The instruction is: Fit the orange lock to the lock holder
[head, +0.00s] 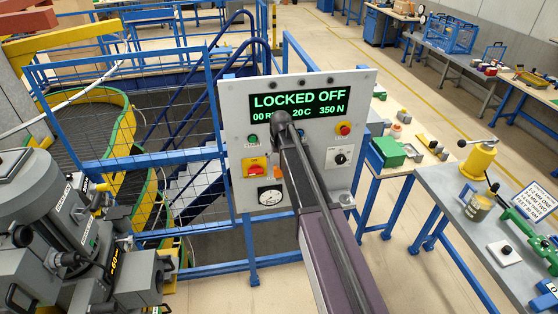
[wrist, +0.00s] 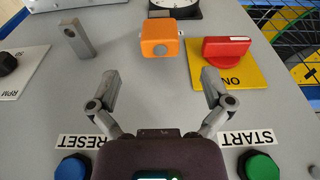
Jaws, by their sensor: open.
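The orange lock (wrist: 160,38) is a small block with a grey round face, at the top middle of the wrist view. It also shows in the head view (head: 278,174), beside the red and yellow switch. My gripper (wrist: 160,76) is open and empty, its two fingers spread below the lock and apart from it. A grey post with a hole (wrist: 77,39) stands on the panel left of the lock; it may be the lock holder, but I cannot tell. In the head view my gripper (head: 283,130) is before the panel, its fingers hard to see.
The grey panel (head: 236,133) has a display reading LOCKED OFF. A red switch handle (wrist: 227,47) on a yellow plate is right of the lock. A dial gauge (wrist: 174,8), a blue button (wrist: 73,168) and a green button (wrist: 260,166) are near. Blue railings (head: 130,163) stand left.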

